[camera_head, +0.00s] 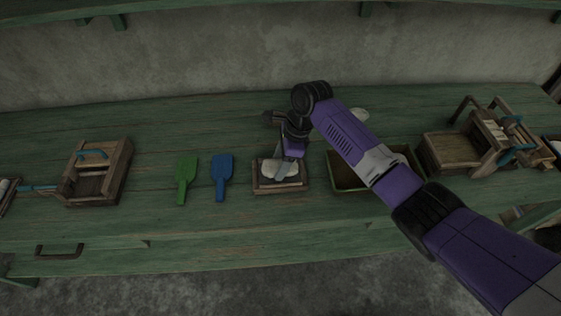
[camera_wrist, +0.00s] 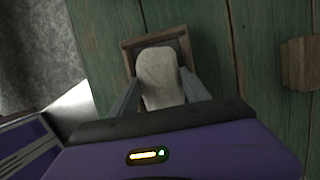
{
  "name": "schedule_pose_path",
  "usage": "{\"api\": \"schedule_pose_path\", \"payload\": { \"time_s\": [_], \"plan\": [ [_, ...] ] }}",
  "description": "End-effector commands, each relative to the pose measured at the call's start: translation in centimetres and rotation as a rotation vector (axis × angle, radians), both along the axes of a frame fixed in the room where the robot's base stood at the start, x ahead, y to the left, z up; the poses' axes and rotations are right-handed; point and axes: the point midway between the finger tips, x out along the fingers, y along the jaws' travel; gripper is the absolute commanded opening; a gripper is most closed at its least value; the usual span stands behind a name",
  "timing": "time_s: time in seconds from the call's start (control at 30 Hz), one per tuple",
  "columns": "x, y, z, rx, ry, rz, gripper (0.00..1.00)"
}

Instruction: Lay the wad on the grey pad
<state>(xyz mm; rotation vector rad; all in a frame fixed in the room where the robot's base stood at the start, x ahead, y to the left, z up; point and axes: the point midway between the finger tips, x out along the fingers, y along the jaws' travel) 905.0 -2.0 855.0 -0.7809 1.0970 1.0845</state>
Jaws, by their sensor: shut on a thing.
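The wad (camera_head: 277,169) is a pale, rounded lump. In the wrist view the wad (camera_wrist: 159,78) sits between the two grey fingers of my gripper (camera_wrist: 160,92), which is shut on it. The grey pad (camera_head: 264,183) lies in a small wooden frame, and the wad is over it. The frame's far part also shows in the wrist view (camera_wrist: 150,41), around the wad's end. In the head view my gripper (camera_head: 281,171) points down at the wad. I cannot tell whether the wad touches the pad, as the wad and fingers hide most of it.
A green paddle (camera_head: 186,178) and a blue paddle (camera_head: 222,176) lie left of the pad. A wooden box with a blue handle (camera_head: 96,172) stands farther left. A green-rimmed tray (camera_head: 347,187) is right of the pad under my arm. A wooden device (camera_head: 484,138) stands far right.

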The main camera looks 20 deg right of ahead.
Motion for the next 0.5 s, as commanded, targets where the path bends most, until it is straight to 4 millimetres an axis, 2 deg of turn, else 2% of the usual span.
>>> {"api": "schedule_pose_path", "payload": {
  "time_s": [0.43,0.47,0.5],
  "plan": [
    [0.03,0.16,-0.03,0.0,0.001,0.0,0.11],
    [0.03,0.16,-0.03,0.0,0.001,0.0,0.58],
    [0.03,0.16,-0.03,0.0,0.001,0.0,0.66]
  ]
}}
